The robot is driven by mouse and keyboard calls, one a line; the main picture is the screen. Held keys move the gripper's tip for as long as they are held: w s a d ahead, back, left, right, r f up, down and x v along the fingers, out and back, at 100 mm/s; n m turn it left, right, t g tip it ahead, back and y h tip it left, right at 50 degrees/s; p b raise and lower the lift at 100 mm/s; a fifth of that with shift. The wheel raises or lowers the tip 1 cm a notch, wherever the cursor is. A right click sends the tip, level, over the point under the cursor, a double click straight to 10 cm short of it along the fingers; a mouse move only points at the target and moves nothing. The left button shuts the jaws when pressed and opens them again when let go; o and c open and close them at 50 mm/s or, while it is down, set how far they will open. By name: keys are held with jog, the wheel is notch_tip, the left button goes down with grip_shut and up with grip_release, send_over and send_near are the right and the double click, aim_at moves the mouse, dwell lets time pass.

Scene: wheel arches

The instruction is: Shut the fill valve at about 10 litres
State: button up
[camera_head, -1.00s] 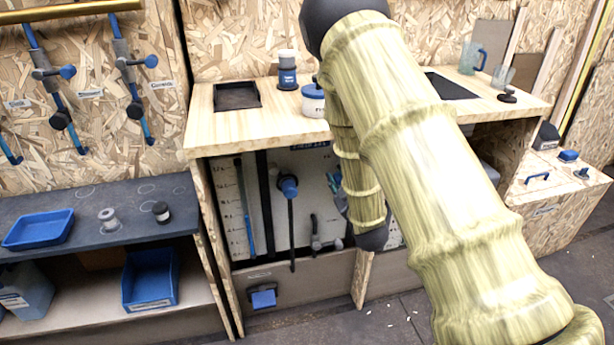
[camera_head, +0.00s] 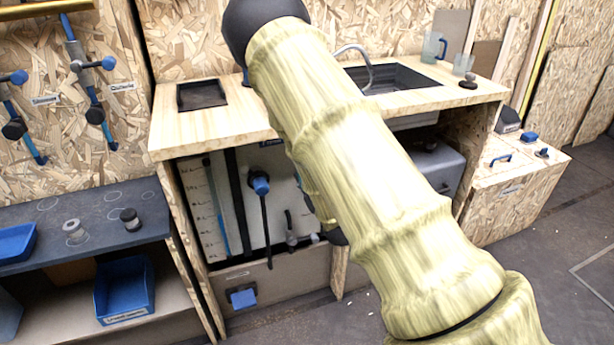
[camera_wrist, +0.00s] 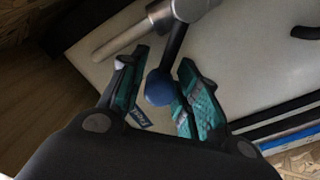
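In the wrist view, the fill valve shows as a grey body (camera_wrist: 190,8) with a black lever that ends in a blue ball knob (camera_wrist: 159,87). My gripper (camera_wrist: 160,95) is open, with one teal-padded finger on each side of the knob. The knob appears nearer the right finger; contact cannot be told. A small blue label (camera_wrist: 139,117) lies behind the fingers, its text hardly legible. In the head view my arm hides the gripper and this valve. The level scale (camera_head: 205,210) with its blue column (camera_head: 217,205) shows on the tank panel (camera_head: 285,170); its figures are too small to read.
A black rod with a blue head (camera_head: 261,184) and a small dark lever (camera_head: 290,232) stand on the panel left of my arm. A wooden counter (camera_head: 215,125) overhangs it. Floor is open at right.

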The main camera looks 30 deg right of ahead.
jog(key=shift+o, duration=0.9)
jog(key=shift+f, duration=0.1)
jog(key=shift+a, duration=0.1)
jog(key=s+a, duration=0.1)
jog(key=s, duration=1.1)
